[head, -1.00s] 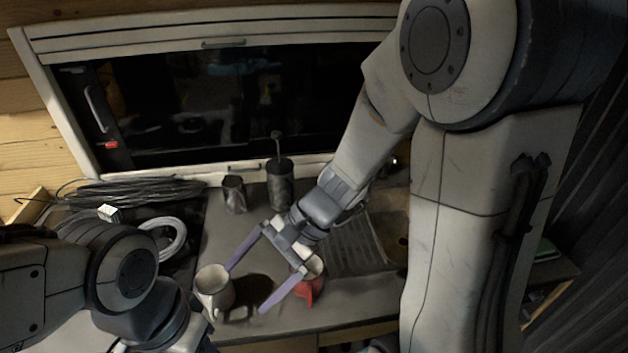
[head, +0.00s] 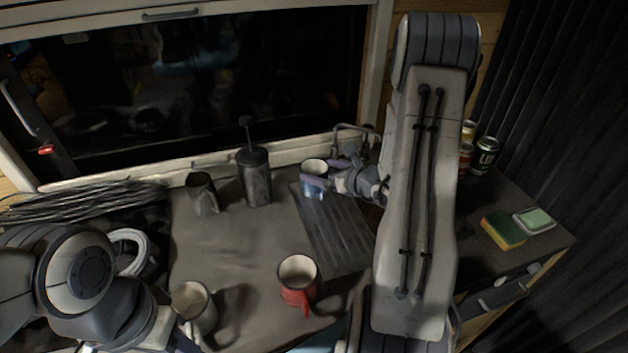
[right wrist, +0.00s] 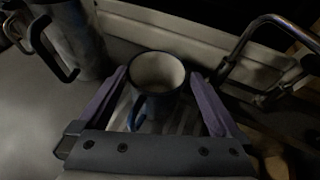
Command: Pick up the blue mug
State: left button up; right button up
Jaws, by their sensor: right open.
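The blue mug (head: 314,188) stands upright on the ribbed drainer at the back of the counter, white inside with a blue lower part. My right gripper (head: 316,171) is open, with a finger on either side of the mug. In the right wrist view the mug (right wrist: 158,88) sits between the two purple fingers (right wrist: 158,74), its blue handle towards the gripper's palm. Gaps show beside the mug, but I cannot tell whether a finger touches it. My left arm is at lower left; its gripper is mostly cut off by the bottom edge.
A red mug (head: 298,281) and a cream mug (head: 196,307) stand at the front of the counter. A dark canister (head: 255,177) and a dark cup (head: 202,193) stand left of the blue mug. A tap (head: 354,130) is close behind. Cans (head: 485,155) and a sponge (head: 503,231) are right.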

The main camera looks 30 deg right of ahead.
aim_at(307, 165)
jog(key=shift+w+a, duration=0.2)
jog(key=shift+w, duration=0.25)
jog(key=p+x, duration=0.2)
jog(key=x, duration=0.1)
jog(key=shift+w+a, duration=0.15)
jog(key=shift+w, duration=0.15)
jog(key=shift+w+f, duration=0.25)
jog(key=shift+w, duration=0.1)
jog(key=c, duration=1.5)
jog(key=shift+o, duration=0.2)
jog(key=shift+r, duration=0.2)
